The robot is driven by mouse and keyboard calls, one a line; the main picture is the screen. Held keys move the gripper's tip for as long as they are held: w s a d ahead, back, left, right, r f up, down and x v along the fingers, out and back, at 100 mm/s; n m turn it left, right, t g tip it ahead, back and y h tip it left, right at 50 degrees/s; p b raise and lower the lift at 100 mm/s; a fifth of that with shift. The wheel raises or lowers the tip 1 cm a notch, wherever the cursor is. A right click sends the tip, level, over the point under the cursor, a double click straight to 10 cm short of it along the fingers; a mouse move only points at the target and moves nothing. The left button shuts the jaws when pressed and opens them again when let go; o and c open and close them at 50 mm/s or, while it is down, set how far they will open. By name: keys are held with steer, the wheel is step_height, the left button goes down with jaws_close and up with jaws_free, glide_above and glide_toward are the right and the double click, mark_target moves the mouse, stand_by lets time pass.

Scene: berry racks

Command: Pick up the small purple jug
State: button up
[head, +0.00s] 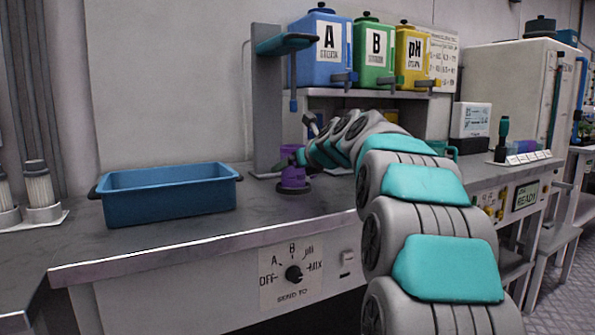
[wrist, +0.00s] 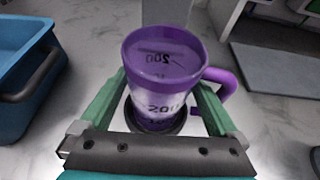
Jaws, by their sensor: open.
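The small purple jug (head: 292,178) stands upright on the grey counter, right of the blue tub in the head view. In the wrist view the jug (wrist: 160,85) has a purple rim, a clear body with "200" marks and a purple handle on its right side. My gripper (wrist: 160,100) is open, with one green finger on each side of the jug's body. I cannot tell whether the fingers touch it. In the head view my gripper (head: 300,160) is at the jug, and the arm partly hides the area to its right.
A blue tub (head: 170,212) stands left of the jug. A grey stand (head: 268,100) rises behind it. Blue, green and yellow containers (head: 375,55) sit on a shelf at the back. The counter (head: 230,222) in front of the jug is clear.

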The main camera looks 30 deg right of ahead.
steer(key=shift+x, duration=1.2)
steer(key=shift+r, duration=0.1)
steer(key=c, duration=1.3)
